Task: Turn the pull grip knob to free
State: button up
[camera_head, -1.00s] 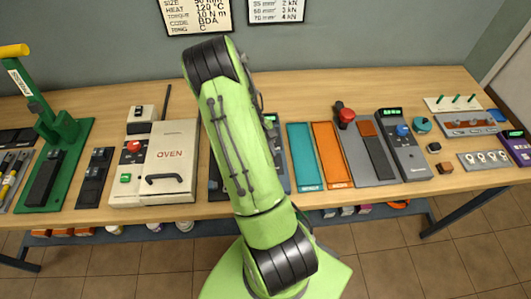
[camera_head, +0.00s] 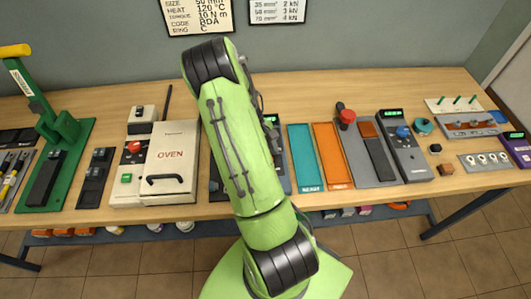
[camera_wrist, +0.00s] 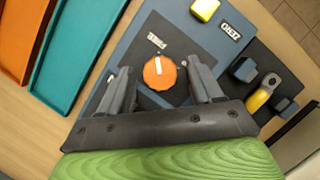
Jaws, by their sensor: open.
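The pull grip knob (camera_wrist: 160,73) is a round orange knob with a white pointer mark, set on a dark plate of a blue-grey device (camera_wrist: 137,47) in the wrist view. Its white mark points roughly to the top of the picture. A small white label (camera_wrist: 156,41), too blurred to read surely, lies just above it. My gripper (camera_wrist: 163,80) is open, with one finger on each side of the knob and gaps showing. In the head view my arm hides the knob and gripper; only the edges of the device (camera_head: 281,178) show.
A yellow button (camera_wrist: 204,10) and a white label (camera_wrist: 230,30) sit on the same device. A clamp with a yellow part (camera_wrist: 259,98) is to its right. Teal (camera_head: 306,160) and orange (camera_head: 332,158) trays stand beside it; the oven (camera_head: 170,165) is left.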

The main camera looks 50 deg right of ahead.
jog(key=p+v, duration=0.1)
jog(key=v, duration=1.4)
jog(key=shift+w+r+p, duration=0.25)
jog(key=shift+r+p, duration=0.05)
jog(key=shift+r, duration=0.05)
jog(key=s+a+r+t, duration=0.1)
jog(key=a+r+t, duration=0.4)
jog(key=a+r, duration=0.85)
jog(key=s+a+t, duration=0.5)
jog(key=s+a, duration=0.6)
jog(key=a, duration=0.2)
jog(key=shift+a+r+n, duration=0.2)
jog(key=shift+r+n, duration=0.05)
jog(key=shift+n, duration=0.05)
